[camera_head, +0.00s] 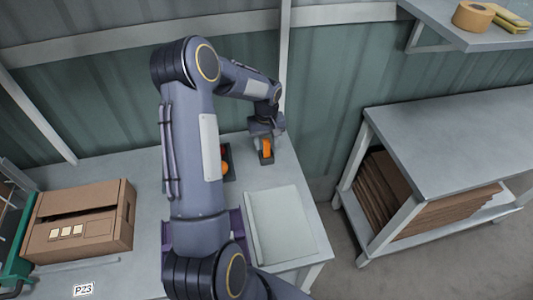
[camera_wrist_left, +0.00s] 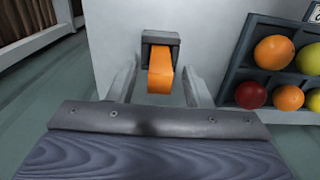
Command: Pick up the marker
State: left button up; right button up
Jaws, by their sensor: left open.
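An orange object (camera_wrist_left: 160,72) with a dark grey block (camera_wrist_left: 160,38) at its far end lies on the grey table; I cannot tell for sure that it is the marker. It also shows in the head view (camera_head: 266,147), just below the left gripper. My left gripper (camera_head: 264,132) is open, and in the left wrist view its two fingers (camera_wrist_left: 160,88) stand on either side of the orange object, with gaps visible. Nothing is held. No other marker can be made out. My right gripper is not in view.
A pale flat panel (camera_head: 282,225) lies nearer. A cardboard box (camera_head: 110,240) stands left. A second bench (camera_head: 450,140) is at right.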

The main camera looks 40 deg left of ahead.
pick_arm(q)
grip_shut()
dwell(0.3)
jog(key=shift+r, duration=0.15)
